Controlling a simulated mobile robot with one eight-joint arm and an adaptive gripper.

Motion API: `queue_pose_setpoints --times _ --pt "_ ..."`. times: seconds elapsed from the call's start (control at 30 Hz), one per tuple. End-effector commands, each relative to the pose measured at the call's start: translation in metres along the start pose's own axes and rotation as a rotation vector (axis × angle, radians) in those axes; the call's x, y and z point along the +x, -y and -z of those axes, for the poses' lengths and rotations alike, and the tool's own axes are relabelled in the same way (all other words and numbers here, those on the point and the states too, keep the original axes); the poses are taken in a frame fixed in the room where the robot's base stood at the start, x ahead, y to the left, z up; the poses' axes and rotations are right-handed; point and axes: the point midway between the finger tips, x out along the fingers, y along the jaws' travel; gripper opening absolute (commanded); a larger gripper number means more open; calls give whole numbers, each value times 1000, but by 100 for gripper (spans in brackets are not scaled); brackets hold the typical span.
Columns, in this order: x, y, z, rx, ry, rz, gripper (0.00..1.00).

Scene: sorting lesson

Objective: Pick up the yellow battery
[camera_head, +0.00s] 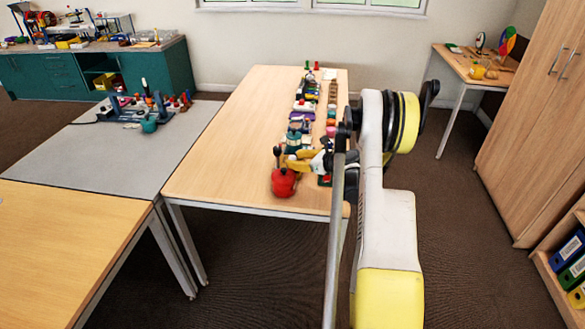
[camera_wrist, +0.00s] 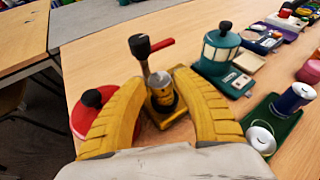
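My gripper (camera_wrist: 158,84) has its two yellow fingers spread in the wrist view. Contact between fingers and cylinder cannot be made out. Just behind it rises a grey post with a black head and red handle (camera_wrist: 160,45). In the head view my gripper (camera_head: 303,161) is low over the near end of the wooden table, and the battery cannot be made out there.
A red round pot with a black knob (camera_wrist: 88,118) sits close beside the left finger. A green lantern-like object (camera_wrist: 217,52) stands beyond the right finger. A green tray (camera_wrist: 262,112) with a blue cylinder (camera_wrist: 291,99) lies right. The wooden table's left side (camera_head: 222,145) is clear.

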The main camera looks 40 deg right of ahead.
Motion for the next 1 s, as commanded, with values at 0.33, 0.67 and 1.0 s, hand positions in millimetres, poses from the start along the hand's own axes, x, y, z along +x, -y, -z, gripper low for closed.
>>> queue_pose_setpoints --times 0.33,0.67,1.0 --pt "16 0 0 0 -1 1 31" --pt "16 0 0 0 -1 0 0" --pt "12 0 -9 0 -1 0 0"
